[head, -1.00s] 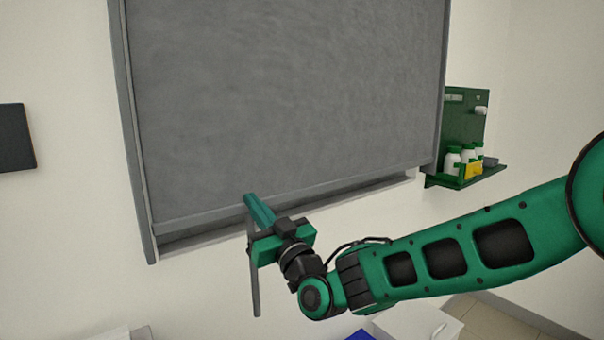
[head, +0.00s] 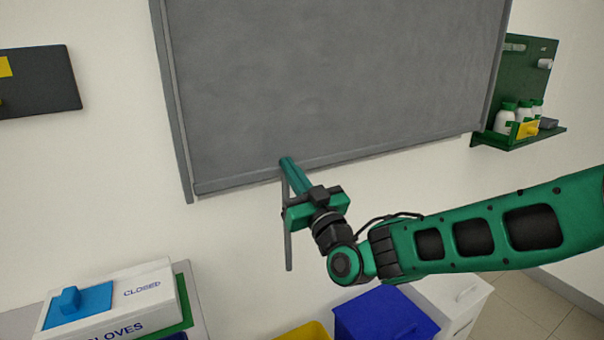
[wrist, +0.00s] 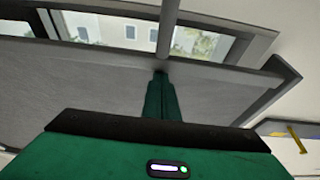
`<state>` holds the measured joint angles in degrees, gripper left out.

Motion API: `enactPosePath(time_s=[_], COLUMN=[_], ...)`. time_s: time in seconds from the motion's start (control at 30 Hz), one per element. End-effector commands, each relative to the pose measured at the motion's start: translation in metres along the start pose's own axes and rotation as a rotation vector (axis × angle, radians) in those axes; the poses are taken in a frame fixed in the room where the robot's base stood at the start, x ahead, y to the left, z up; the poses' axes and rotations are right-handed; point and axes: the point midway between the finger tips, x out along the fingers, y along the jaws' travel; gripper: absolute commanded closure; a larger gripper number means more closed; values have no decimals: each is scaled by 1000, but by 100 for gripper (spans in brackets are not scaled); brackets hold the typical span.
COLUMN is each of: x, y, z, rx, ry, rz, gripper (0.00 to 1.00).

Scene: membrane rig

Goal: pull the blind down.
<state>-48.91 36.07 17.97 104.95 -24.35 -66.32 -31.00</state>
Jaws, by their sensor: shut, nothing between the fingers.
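The grey blind (head: 330,80) hangs over the window, its fabric covering nearly all that shows in the head view. Its bottom bar (head: 400,151) runs near the lower end of the side frames. A thin grey rod (head: 288,240) hangs from the bar and passes beside my gripper (head: 285,163). My gripper is shut and empty, its green fingertips at the bar near the rod's top; contact is unclear. In the wrist view, the fingers (wrist: 160,95) point at the bar, with the rod (wrist: 168,30) beyond. A strip of window glass (wrist: 125,30) shows past the bar.
A green wall shelf with white bottles (head: 505,115) is at right. A white glove box (head: 115,300) sits at lower left. A blue bin (head: 385,315) and a yellow bin (head: 305,332) stand below. A dark panel (head: 40,85) hangs on the left wall.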

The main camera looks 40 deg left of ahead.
Motion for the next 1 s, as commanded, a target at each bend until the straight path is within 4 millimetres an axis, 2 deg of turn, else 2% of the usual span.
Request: enactPosePath(time_s=[0.03, 0.07, 0.3, 0.37, 0.7, 1.0], x=[-2, -1, 12, -2, -59, -84], y=[4, 4, 6, 4, 5, 7], z=[6, 3, -39, -34, -36, -37], rx=[-4, -4, -3, -2, -1, -2], ry=[-18, -17, 3, -3, 3, 6], rz=[2, 3, 4, 1, 2, 5], gripper=[100, 100, 100, 100, 100, 100])
